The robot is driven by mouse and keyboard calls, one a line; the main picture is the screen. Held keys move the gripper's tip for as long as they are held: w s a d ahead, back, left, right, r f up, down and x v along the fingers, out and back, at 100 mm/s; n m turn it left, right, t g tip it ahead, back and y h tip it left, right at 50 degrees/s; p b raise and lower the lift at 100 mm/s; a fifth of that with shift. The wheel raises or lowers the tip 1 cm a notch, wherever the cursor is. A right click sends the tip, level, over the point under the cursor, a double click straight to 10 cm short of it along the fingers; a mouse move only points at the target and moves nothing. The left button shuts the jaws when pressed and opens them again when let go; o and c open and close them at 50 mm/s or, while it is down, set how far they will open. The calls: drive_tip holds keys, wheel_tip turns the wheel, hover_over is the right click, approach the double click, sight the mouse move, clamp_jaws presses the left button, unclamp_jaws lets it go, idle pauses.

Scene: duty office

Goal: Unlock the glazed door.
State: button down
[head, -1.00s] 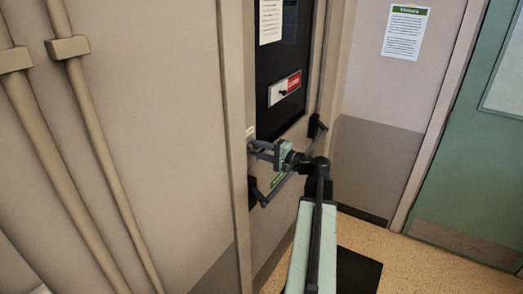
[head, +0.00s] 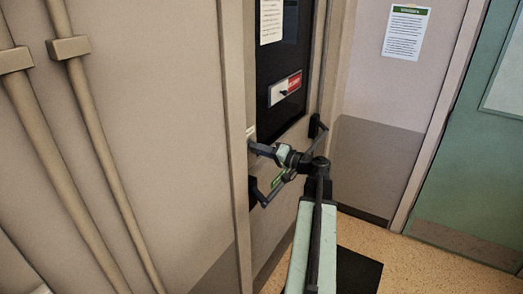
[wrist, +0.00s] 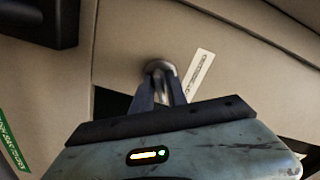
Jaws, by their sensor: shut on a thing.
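The glazed door (head: 284,214) is closed in its frame, with a dark glass pane (head: 280,112) in its upper part. My gripper (head: 253,146) is at the door's left edge, above the left end of the push bar (head: 268,197). In the wrist view my gripper (wrist: 161,82) is shut on a small round metal turn piece (wrist: 160,66) on the beige door face. The fingers hide most of the piece, so its turned position cannot be read. A small white label (wrist: 199,73) with print is beside it.
The black push bar, with a green label, crosses the door below the pane. A red-and-white sign (head: 285,90) and a paper notice (head: 271,21) are on the glass. Pipes (head: 85,110) run down the left wall. A green door (head: 470,160) stands at right.

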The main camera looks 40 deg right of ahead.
drive_tip(key=n, duration=1.2)
drive_tip(key=c, duration=1.5)
unclamp_jaws()
